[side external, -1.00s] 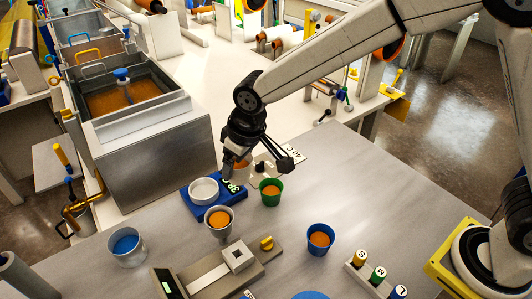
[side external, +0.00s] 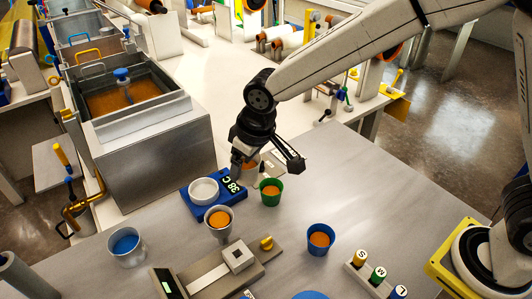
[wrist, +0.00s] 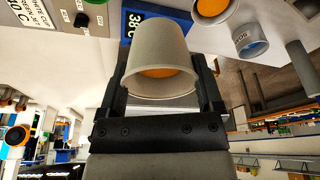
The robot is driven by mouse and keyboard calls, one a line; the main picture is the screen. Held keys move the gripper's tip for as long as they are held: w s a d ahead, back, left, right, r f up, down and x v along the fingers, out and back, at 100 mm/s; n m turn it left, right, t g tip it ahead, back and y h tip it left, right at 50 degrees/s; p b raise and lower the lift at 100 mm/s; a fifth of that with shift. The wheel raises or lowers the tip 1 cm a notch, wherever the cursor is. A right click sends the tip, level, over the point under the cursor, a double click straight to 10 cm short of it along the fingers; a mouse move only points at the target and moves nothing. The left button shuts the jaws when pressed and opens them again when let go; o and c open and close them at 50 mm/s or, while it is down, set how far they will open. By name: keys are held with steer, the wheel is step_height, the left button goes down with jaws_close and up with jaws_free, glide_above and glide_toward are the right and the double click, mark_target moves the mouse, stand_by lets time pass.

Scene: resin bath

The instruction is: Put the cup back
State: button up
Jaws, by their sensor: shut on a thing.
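My gripper (side external: 246,166) is shut on a pale grey cup (wrist: 160,55), its fingers on either side of it in the wrist view. Orange resin shows inside the cup's mouth. In the side view the held cup is mostly hidden behind my gripper, above the table just right of the blue heater plate (side external: 206,211) with its "38 C" display. A white round dish (side external: 204,190) sits on that plate. A green cup (side external: 270,192) of orange resin stands close to the right of my gripper. A grey cup (side external: 219,222) of orange resin stands in front of the plate.
A blue cup (side external: 319,239) of orange resin stands front right. A metal cup (side external: 127,246) with blue contents stands front left. A grey device (side external: 205,277) with a yellow knob lies at the front. The large resin bath (side external: 125,100) stands behind left.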

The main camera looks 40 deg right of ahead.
steer(key=s+d+f, duration=0.6)
steer(key=d+f, duration=0.2)
steer(key=d, duration=0.1)
steer(key=shift+f, duration=0.2)
steer(key=shift+f, duration=2.1)
steer(key=shift+f, duration=1.75)
